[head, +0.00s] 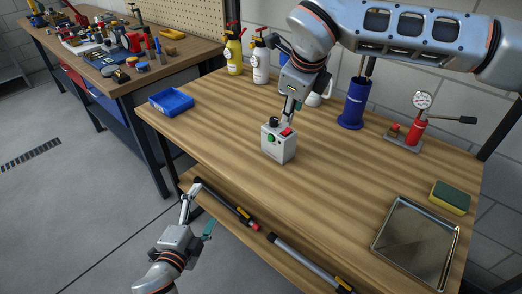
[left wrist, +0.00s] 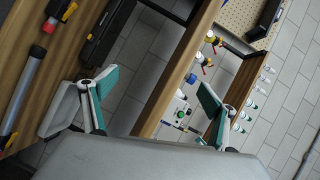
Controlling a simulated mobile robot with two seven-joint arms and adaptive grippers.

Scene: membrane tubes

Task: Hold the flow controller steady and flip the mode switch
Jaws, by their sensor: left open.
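The flow controller, a small light grey box (head: 276,147), stands upright on the wooden bench in the head view. It has a black knob, a red switch (head: 287,132) and a green button. My right gripper (head: 288,116) points down at the top of the box from above; whether its fingers touch the knob or switch is unclear. My left gripper (head: 203,207) is in front of the bench, low and left of the box, well apart from it. In the left wrist view its two teal-padded fingers (left wrist: 152,108) are spread wide with nothing between them.
Membrane tubes (head: 298,259) lie on the lower shelf close to my left gripper. On the bench are a blue tray (head: 171,102), spray bottles (head: 261,62), a blue cylinder (head: 354,105), a gauge pump (head: 410,130), a sponge (head: 450,197) and a metal tray (head: 452,262). The bench's middle is clear.

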